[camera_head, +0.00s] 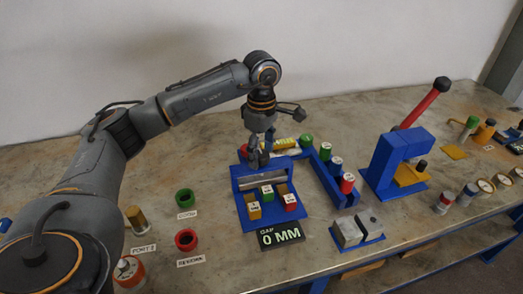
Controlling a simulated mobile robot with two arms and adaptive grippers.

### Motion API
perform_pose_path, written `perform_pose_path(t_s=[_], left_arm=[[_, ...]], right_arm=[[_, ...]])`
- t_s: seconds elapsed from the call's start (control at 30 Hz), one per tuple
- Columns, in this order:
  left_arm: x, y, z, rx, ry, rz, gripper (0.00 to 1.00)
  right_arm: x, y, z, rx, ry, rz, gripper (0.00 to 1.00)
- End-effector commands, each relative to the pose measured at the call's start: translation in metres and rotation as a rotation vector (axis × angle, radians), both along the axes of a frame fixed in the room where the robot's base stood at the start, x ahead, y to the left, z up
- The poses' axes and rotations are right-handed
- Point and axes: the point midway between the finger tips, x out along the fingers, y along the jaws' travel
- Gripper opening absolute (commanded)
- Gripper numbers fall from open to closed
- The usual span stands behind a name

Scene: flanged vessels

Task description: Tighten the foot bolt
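My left gripper (259,158) points down at the back edge of a blue fixture (241,213). Its fingers are small and dark here, and I cannot tell whether they are apart or hold anything. The fixture carries a grey metal bar (262,179) across it. I cannot make out which part is the foot bolt. My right gripper is not in view.
A display (281,236) reads "GAP 0 MM". A blue rack (330,182) holds coloured-capped cylinders. A blue press (392,160) with a red lever (424,104) stands to the right.

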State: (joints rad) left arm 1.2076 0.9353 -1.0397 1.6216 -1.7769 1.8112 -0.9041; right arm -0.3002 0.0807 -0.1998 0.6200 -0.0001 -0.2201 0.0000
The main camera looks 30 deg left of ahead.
Motion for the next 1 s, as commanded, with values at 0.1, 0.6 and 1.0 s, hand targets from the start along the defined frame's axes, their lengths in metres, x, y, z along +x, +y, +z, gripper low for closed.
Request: perform_pose_path(t_s=[0.1, 0.6, 1.0], left_arm=[[0.0, 0.0, 0.0, 0.0, 0.0, 0.0, 0.63], [0.001, 0.0, 0.062, -0.001, -0.006, 0.001, 0.63], [0.001, 0.0, 0.117, 0.0, -0.001, 0.001, 0.63]], right_arm=[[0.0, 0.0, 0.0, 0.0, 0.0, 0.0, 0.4], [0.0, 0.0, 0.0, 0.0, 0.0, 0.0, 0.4], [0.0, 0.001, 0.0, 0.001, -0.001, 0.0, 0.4]])
